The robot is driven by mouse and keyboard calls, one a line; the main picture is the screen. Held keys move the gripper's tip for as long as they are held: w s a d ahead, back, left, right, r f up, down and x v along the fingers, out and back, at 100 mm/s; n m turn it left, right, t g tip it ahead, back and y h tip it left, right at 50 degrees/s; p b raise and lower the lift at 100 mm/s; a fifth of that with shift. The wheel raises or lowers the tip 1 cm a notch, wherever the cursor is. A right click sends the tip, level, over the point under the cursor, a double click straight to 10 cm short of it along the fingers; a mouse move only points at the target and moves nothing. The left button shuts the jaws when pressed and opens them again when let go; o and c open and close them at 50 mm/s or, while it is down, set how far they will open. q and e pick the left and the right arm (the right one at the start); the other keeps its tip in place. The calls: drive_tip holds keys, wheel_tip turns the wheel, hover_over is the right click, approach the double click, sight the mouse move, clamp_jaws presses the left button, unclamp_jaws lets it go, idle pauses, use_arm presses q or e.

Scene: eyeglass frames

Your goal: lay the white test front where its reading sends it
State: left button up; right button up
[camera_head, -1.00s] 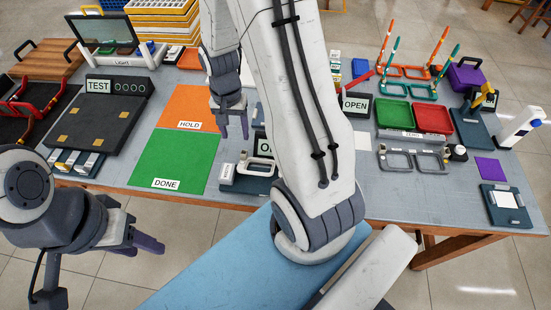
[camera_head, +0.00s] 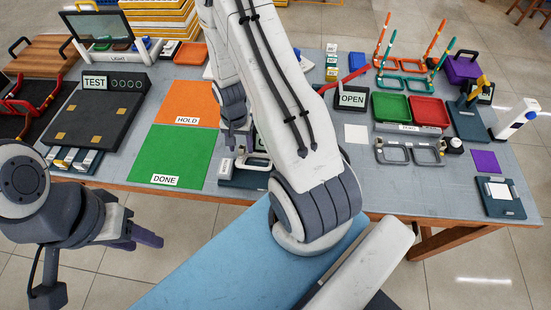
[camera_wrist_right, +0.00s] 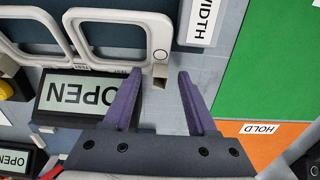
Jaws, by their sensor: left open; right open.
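The white test front (camera_wrist_right: 118,42) lies in a gauge with a WIDTH label (camera_wrist_right: 201,20). The gauge's display (camera_wrist_right: 82,94) reads OPEN in the right wrist view. My right gripper (camera_wrist_right: 160,72) is open, its fingertips either side of the front's small hinge end; I cannot tell whether they touch it. In the head view the front (camera_head: 256,162) is partly hidden by my right arm, and the right gripper (camera_head: 236,142) shows beside it. The green DONE mat (camera_head: 172,152) and orange HOLD mat (camera_head: 193,97) lie left of the gauge. My left gripper (camera_head: 148,241) is open and empty before the table.
A TEST board (camera_head: 95,118) stands left of the mats. Right of my arm are another OPEN sign (camera_head: 352,98), green (camera_head: 390,106) and red (camera_head: 428,110) trays, and a grey front (camera_head: 410,152). Both mats are bare.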

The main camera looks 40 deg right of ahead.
clamp_jaws()
drive_tip(key=shift+r, duration=0.1)
